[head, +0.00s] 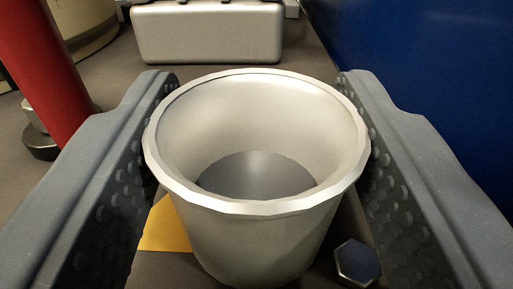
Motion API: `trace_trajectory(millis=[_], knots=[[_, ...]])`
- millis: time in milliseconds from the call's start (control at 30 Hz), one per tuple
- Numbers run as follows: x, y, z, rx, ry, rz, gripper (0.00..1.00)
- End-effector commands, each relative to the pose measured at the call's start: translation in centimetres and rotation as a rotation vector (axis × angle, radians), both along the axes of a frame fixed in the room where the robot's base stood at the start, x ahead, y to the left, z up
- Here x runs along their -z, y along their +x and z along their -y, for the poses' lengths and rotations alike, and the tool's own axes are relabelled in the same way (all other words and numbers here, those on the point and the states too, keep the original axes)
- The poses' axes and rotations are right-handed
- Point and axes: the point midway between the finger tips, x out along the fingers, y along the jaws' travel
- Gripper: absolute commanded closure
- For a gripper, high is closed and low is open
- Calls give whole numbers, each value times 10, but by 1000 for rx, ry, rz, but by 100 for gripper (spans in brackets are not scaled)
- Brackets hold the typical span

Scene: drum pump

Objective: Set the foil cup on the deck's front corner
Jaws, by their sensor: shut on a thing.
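The foil cup (262,240) is silver, open at the top and empty inside. It stands upright in the middle of the head view. My gripper (257,125) is shut on it, one grey dimpled finger on each side of its rim. The brown-grey deck (305,55) shows behind and around the cup. The cup's base is cut off or hidden low in the picture, so I cannot tell whether it touches the deck.
A hex bolt head (357,262) is close by the cup's lower right. A yellow patch (165,228) lies at its lower left. A red post (45,75) rises at the left. A silver block (208,35) stands behind. A blue wall (425,70) bounds the right.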

Motion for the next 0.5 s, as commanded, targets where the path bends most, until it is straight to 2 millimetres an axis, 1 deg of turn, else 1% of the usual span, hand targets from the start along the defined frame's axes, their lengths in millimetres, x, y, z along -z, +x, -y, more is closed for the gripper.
trace_trajectory(millis=[167,200,233,267,500], knots=[[2,0,0,0,0,0,79],[2,0,0,0,0,0,41],[2,0,0,0,0,-1,33],[2,0,0,-1,0,-1,30],[2,0,0,-1,0,-1,30]])
